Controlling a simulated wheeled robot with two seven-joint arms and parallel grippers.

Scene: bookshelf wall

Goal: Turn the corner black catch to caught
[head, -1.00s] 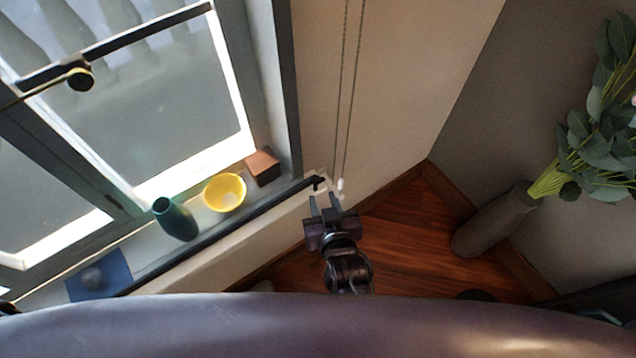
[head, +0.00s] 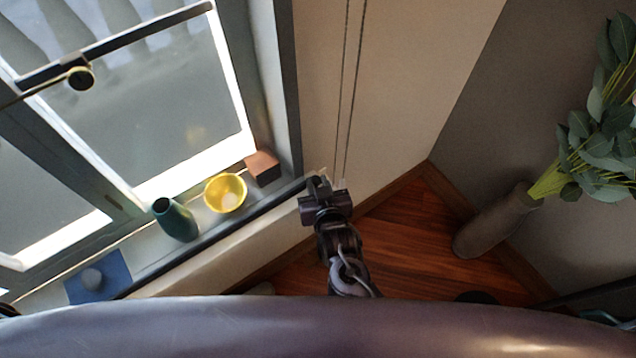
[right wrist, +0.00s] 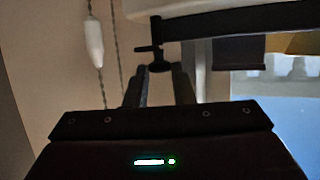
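The black catch (right wrist: 158,58) shows in the right wrist view as a small dark knob with a short crossbar, at the end of a black bar (right wrist: 230,22). In the head view the bar (head: 230,222) runs along the sill's front edge, and my gripper largely hides the catch at its right end. My right gripper (head: 322,186) is at that end. In the right wrist view its two fingers (right wrist: 162,72) are apart, with the catch's lower part at the gap between their tips. I cannot tell whether they touch it. My left gripper is not in view.
The sill holds a yellow bowl (head: 225,193), a dark green vase (head: 175,219), a brown block (head: 262,168) and a blue item (head: 98,277). A cord with a white pull (right wrist: 94,42) hangs close to the gripper. A grey vase with leaves (head: 495,222) stands right.

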